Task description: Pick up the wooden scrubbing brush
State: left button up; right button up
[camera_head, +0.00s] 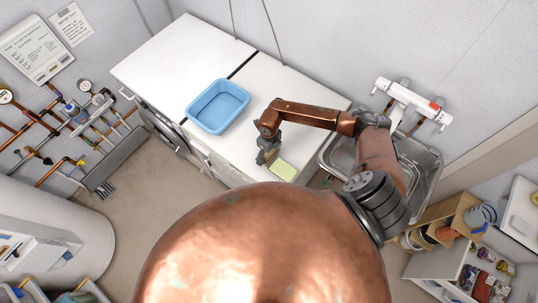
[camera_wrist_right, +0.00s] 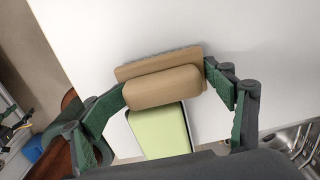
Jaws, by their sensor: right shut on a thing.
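The wooden scrubbing brush (camera_wrist_right: 163,87) shows in the right wrist view as a tan block with a rounded grip and a thin dark bristle edge. My right gripper (camera_wrist_right: 165,90) is shut on it, with one green finger at each end of the grip. In the head view my right gripper (camera_head: 268,155) is over the front edge of the white counter top, and the brush is mostly hidden there. I cannot tell whether the brush touches the counter. My left gripper is not in view.
A pale green flat item (camera_head: 284,170) lies beside my right gripper on the white counter (camera_head: 185,62). A blue tub (camera_head: 218,106) stands farther left. A metal sink (camera_head: 425,165) is at the right. Counter space behind the gripper is clear.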

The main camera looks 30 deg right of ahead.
jog(key=shift+s+a+f, duration=0.15)
jog(key=shift+s+f, duration=0.05)
jog(key=shift+s, duration=0.1)
jog(key=shift+w+r+b, duration=0.1)
jog(key=shift+r+b, duration=0.2)
jog(key=shift+r, duration=0.1)
jog(key=shift+c, duration=0.7)
notch_tip(320, 180, up, 2)
jog(key=shift+w+r+b, duration=0.1)
jog(key=shift+b, duration=0.6)
jog(key=c, duration=0.8)
jog(key=s+r, duration=0.2)
jog(key=r, duration=0.1)
jog(key=s+r+b, duration=0.1)
jog(key=s+r, duration=0.2)
jog(key=shift+a, duration=0.1)
jog(key=s+r+b, duration=0.3)
jog(key=s+r, duration=0.1)
jog(key=s, duration=0.4)
jog(key=shift+s+a, duration=0.4)
jog(key=shift+a, duration=0.05)
